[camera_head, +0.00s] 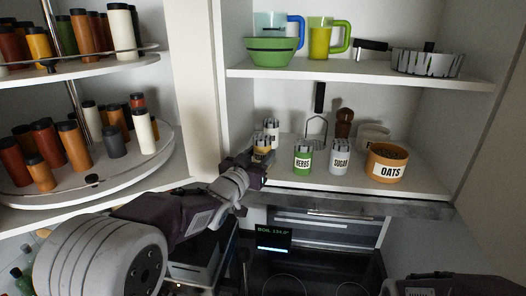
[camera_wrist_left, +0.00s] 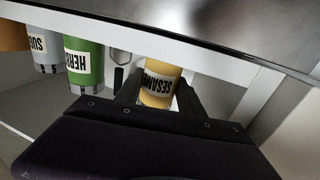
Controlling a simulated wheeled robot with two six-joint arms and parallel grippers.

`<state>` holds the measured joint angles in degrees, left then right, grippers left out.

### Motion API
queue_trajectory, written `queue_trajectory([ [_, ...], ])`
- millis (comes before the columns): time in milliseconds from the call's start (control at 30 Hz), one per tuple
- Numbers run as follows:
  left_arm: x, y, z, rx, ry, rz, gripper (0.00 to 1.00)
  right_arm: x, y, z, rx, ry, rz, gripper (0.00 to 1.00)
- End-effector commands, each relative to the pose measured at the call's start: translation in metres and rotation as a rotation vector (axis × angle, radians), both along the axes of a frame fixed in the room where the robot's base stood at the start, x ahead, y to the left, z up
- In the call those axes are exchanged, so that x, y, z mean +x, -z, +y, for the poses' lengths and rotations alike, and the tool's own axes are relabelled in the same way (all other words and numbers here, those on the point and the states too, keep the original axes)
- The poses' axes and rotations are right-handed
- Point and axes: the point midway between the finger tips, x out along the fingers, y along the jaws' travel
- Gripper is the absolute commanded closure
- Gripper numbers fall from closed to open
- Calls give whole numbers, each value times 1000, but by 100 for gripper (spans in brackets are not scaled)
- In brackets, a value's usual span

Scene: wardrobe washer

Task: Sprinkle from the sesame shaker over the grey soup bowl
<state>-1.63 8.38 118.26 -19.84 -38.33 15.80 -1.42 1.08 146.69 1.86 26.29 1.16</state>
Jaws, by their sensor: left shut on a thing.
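The sesame shaker (camera_head: 263,142) is a yellow jar at the front of the lower shelf, partly hidden by my gripper. In the left wrist view the yellow shaker (camera_wrist_left: 160,91) shows its SESAME label upside down, between the fingers. My left gripper (camera_head: 259,158) is shut on it; I cannot tell whether it touches the shelf. I cannot make out a grey soup bowl in either view. My right gripper is not in view; only part of my right arm shows at the lower right.
The green HERBS shaker (camera_head: 302,158), the grey SUGAR shaker (camera_head: 340,160) and the orange OATS jar (camera_head: 386,164) stand to the right on the shelf. A green bowl (camera_head: 270,52) is on the shelf above. Jars crowd a turntable (camera_head: 95,190) at left. A dark cooktop (camera_head: 315,287) lies below.

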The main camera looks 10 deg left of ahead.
Motion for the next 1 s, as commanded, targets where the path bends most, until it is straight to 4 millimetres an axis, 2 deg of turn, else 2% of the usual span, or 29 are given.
queue_trajectory([
  [167, 0, -9, 0, 0, 0, -2, 97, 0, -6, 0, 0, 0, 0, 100],
  [500, 0, -41, 0, 0, 0, -2, 97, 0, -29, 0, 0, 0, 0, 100],
  [1000, 0, -40, 0, 0, 0, -1, 97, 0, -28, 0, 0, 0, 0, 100],
])
